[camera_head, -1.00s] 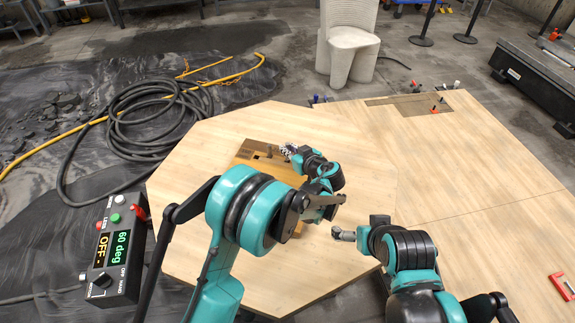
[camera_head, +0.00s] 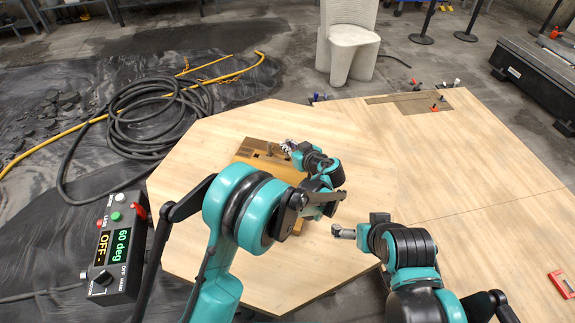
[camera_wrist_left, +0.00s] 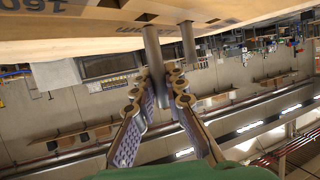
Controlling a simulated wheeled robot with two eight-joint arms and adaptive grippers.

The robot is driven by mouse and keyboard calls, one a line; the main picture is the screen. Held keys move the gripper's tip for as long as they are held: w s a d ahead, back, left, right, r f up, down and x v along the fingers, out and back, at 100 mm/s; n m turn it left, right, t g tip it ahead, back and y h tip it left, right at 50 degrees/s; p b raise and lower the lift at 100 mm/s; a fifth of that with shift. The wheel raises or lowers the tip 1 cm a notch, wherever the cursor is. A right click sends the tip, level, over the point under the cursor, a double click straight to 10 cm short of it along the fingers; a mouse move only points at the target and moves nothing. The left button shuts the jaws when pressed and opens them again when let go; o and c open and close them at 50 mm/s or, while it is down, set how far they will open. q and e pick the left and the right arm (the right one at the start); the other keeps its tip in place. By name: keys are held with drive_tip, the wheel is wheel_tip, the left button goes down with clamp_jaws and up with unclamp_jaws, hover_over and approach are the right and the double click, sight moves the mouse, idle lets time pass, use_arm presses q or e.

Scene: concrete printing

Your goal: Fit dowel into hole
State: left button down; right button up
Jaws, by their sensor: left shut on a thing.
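A wooden block (camera_head: 245,153) with a darker top lies on the table left of centre. Its printed side (camera_wrist_left: 90,32) fills the top of the left wrist view. My left gripper (camera_head: 289,146) is at the block's right side, and its fingers (camera_wrist_left: 158,80) are shut on a grey dowel (camera_wrist_left: 152,48). The held dowel reaches up to the block in that view; whether its end is in a hole I cannot tell. A second grey dowel (camera_wrist_left: 188,42) stands out from the block beside it. My right gripper (camera_head: 341,232) is over the table, apart from the block; its fingers are too small to read.
The light wooden table (camera_head: 470,165) is mostly clear on the right. A control box (camera_head: 117,248) with displays is at the lower left. A red item (camera_head: 562,284) lies at the right edge. A grey chair-like print (camera_head: 348,45) stands behind the table.

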sight(288, 158)
use_arm(q)
drive_tip(key=shift+f, duration=0.1)
idle(0.3)
drive_tip(key=shift+f+b, duration=0.75)
drive_tip(key=shift+f, duration=0.7)
drive_tip(key=shift+r+p, duration=0.9)
drive_tip(key=shift+r, duration=0.7)
drive_tip(key=shift+f, duration=0.15)
